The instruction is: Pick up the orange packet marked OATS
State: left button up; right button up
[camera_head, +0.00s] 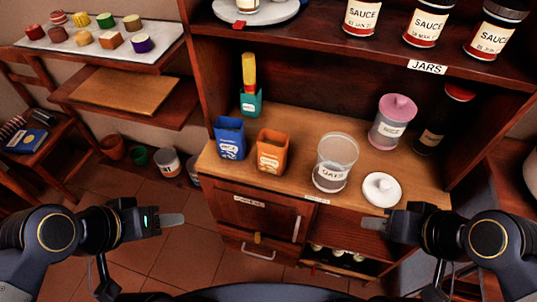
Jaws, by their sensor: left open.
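The orange packet (271,155) stands upright on the wooden counter of the cabinet, just right of a blue packet (229,140). It has a pale label too small to read surely. A clear glass jar (335,160) to its right has a label that seems to read OATS. My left gripper (180,219) is open and empty, low and left of the orange packet, in front of the cabinet. My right gripper (367,226) is low and right of it, apart from everything; its fingers overlap, so its opening is unclear.
A white lid (381,189) lies right of the jar. A pink-lidded canister (392,122), a dark jar (442,118) and a teal holder (250,101) stand behind. A shelf of sauce jars (426,24) overhangs the counter. Drawer handles (258,252) show below.

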aim_at(273, 153)
jog(key=i+j+z, duration=0.1)
jog(key=j+z, duration=0.25)
jog(key=j, duration=0.85)
jog(key=j+z, duration=0.3)
jog(key=j, duration=0.9)
jog(key=k, duration=0.05)
